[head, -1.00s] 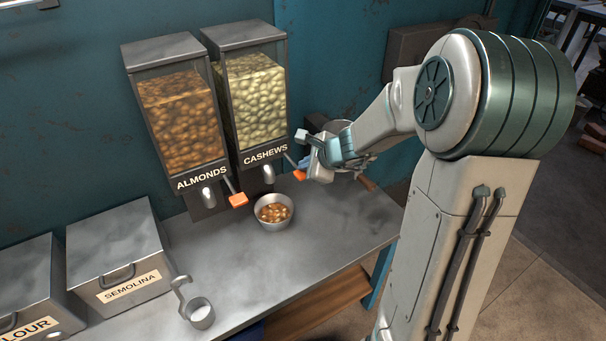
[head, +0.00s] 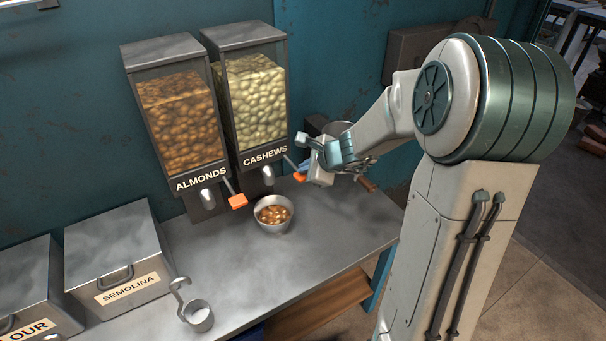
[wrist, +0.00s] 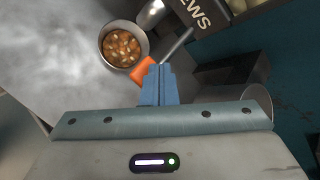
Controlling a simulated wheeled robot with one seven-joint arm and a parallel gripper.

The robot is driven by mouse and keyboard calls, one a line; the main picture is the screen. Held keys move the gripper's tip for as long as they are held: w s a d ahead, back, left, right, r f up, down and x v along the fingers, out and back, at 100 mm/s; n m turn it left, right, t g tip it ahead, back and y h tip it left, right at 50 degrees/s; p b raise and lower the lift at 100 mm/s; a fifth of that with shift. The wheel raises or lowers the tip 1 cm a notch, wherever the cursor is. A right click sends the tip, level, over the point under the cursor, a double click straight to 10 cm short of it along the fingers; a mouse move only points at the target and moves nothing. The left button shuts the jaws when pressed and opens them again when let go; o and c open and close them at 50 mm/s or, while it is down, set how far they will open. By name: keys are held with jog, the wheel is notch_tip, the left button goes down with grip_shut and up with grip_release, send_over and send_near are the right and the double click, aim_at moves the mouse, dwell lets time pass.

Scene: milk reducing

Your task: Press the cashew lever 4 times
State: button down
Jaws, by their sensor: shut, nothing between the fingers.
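The cashew dispenser (head: 258,105) stands against the wall, full of pale nuts and labelled CASHEWS. Its lever has an orange tip, seen in the head view (head: 299,177) and in the wrist view (wrist: 144,70). My gripper (wrist: 158,72) is shut and empty, its blue fingertips right at the lever's orange tip; I cannot tell whether they touch. In the head view my gripper (head: 305,167) is partly hidden by my own wrist. A metal bowl (head: 284,228) with brown nuts sits below the cashew spout (head: 268,174); it also shows in the wrist view (wrist: 104,50).
The almond dispenser (head: 178,115) with its own orange lever (head: 237,201) is just left. A semolina box (head: 105,240), a flour box (head: 25,275) and a metal scoop cup (head: 199,317) are on the left. The counter (head: 300,260) in front of the bowl is clear.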

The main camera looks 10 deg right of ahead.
jog(key=shift+f+b, duration=1)
jog(key=shift+b, duration=0.05)
dwell(0.7)
jog(key=shift+r, duration=0.1)
jog(key=shift+r+p, duration=1.35)
jog(key=shift+r, duration=0.25)
jog(key=shift+r+p, duration=2.15)
jog(key=shift+r, duration=0.4)
notch_tip(320, 180, up, 4)
jog(key=shift+f+p, duration=0.1)
jog(key=shift+p, duration=1.15)
